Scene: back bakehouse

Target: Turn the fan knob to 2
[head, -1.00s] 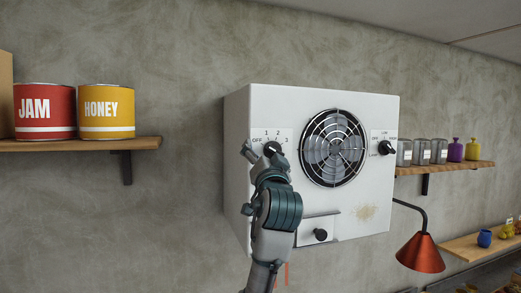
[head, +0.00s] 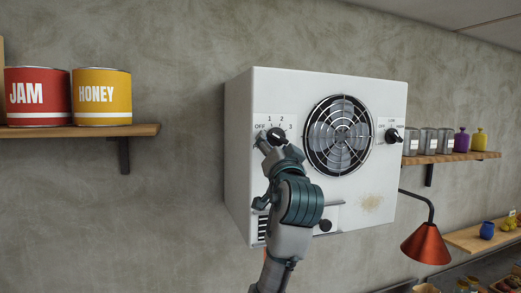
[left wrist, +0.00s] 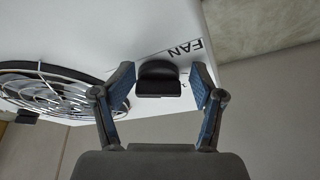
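The fan knob (head: 275,135) is a black dial at the upper left of the white unit's front, with OFF, 1, 2 and 3 printed around it. My left gripper (head: 270,143) is at the knob. In the left wrist view the knob (left wrist: 159,80) sits between the two blue-padded fingers of my left gripper (left wrist: 160,88), with a gap on each side. The word FAN is printed beside it. The gripper is open. The knob's pointer is too small to read. My right gripper is out of view.
The white unit (head: 236,150) has a round fan grille (head: 338,135) right of the knob. A red lamp (head: 426,245) hangs at the right.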

